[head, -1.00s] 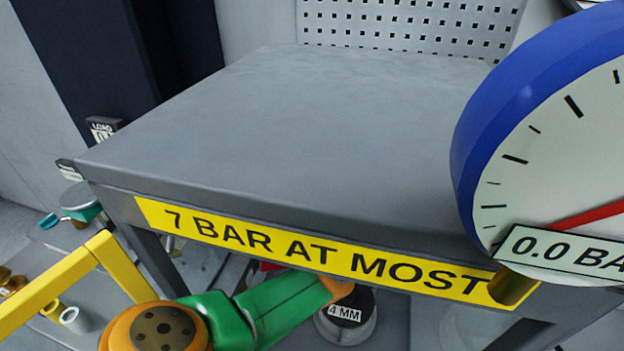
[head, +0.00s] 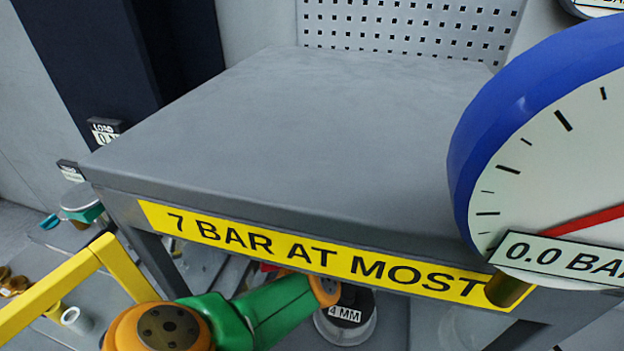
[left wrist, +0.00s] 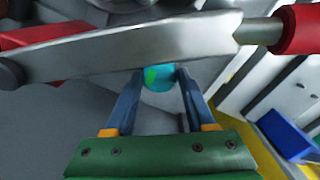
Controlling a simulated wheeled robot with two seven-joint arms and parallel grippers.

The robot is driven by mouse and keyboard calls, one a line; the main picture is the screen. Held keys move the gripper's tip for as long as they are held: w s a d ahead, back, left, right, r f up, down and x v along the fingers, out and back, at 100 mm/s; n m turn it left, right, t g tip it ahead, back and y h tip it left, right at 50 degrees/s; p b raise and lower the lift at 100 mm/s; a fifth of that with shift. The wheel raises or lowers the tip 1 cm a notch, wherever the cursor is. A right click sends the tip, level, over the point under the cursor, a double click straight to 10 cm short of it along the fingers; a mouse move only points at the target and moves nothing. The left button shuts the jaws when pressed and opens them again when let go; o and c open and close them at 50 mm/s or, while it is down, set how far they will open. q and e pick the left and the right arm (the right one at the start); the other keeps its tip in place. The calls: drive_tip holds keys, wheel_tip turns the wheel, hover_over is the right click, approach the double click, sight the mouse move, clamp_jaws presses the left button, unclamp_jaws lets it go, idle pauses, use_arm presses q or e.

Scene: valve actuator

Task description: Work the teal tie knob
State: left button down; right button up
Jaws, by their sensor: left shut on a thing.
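The teal tie knob (left wrist: 158,77) shows in the left wrist view as a small rounded teal piece with a lighter green patch. It sits just below a wide grey metal bar (left wrist: 130,50), which hides what lies above it. My left gripper (left wrist: 161,84) has its two blue fingers on either side of the knob and is shut on it. In the head view my green and orange left arm runs in under the grey table, and its gripper is hidden there. My right gripper is in neither view.
A grey table (head: 280,140) with a yellow "7 BAR AT MOST" label (head: 320,258) overhangs my arm. A large blue-rimmed gauge (head: 470,150) reading 0.0 bar stands at right. A yellow rail (head: 60,285) stands left. A red part (left wrist: 300,28) is close in the left wrist view.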

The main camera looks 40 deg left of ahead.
use_arm(q)
drive_tip(key=shift+w+r, duration=0.1)
drive_tip(key=c, duration=0.5)
unclamp_jaws()
wheel_tip(320, 180, up, 7)
drive_tip(key=shift+b, duration=0.55)
drive_tip(key=shift+a, duration=0.1)
